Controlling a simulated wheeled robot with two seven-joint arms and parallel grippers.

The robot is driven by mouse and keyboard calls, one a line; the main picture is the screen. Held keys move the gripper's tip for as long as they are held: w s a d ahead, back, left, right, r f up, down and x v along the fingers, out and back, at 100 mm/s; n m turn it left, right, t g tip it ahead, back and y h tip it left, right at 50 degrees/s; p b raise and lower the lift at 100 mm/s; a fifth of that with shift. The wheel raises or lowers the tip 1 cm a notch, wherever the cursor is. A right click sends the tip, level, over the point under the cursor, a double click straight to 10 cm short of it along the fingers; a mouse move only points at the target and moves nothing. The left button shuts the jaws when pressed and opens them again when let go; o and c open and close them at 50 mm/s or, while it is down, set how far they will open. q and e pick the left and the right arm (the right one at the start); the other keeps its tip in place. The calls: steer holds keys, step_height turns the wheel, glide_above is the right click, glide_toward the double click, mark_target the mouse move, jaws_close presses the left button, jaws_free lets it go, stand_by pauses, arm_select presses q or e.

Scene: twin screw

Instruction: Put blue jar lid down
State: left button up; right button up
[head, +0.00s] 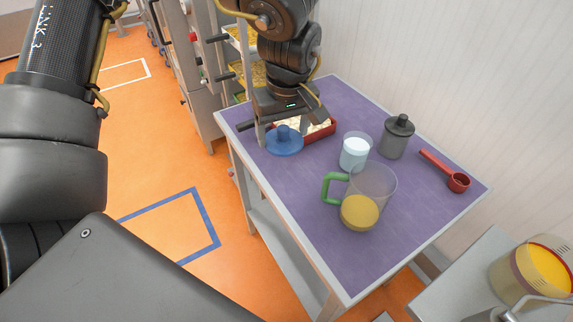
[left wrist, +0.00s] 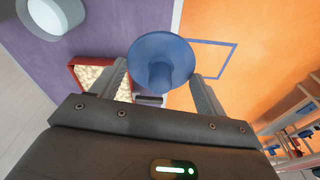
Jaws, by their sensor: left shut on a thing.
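The blue jar lid (head: 285,145) is a round disc with a knob on top, at the left edge of the purple table top in the head view. My left gripper (head: 291,120) is right over it, shut on it, with one finger on each side. In the left wrist view the lid (left wrist: 160,60) shows between the two fingertips, knob toward the palm. I cannot tell whether its underside touches the table. My right gripper is not in view.
A red tray (head: 325,131) with pale contents lies just behind the lid. A glass with white contents (head: 354,156), a jug with a green handle (head: 376,184), a dark lidded jar (head: 396,141) and a red scoop (head: 444,168) stand or lie rightward. The table's front part is clear.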

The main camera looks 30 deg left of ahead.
mark_target(268, 150)
arm_select(q)
steer(key=n, duration=0.3)
steer(key=s+n+g, duration=0.1)
steer(key=n, duration=0.3)
steer(key=shift+s+a+f, duration=0.2)
steer(key=n, duration=0.2)
steer(key=s+n+b, duration=0.1)
steer(key=n, duration=0.1)
steer(key=shift+a+g, duration=0.15)
steer(key=shift+g, duration=0.25)
steer(key=n, duration=0.4)
steer(key=s+n, duration=0.1)
steer(key=n, duration=0.2)
steer(key=shift+s+a+f+g, duration=0.1)
steer(key=shift+a+g, duration=0.15)
steer(key=shift+g, duration=0.15)
steer(key=n, duration=0.3)
steer(key=s+n+h, duration=0.1)
steer(key=n, duration=0.2)
steer(key=shift+s+a+b, duration=0.1)
steer(key=shift+a+b, duration=0.1)
steer(key=shift+b, duration=0.2)
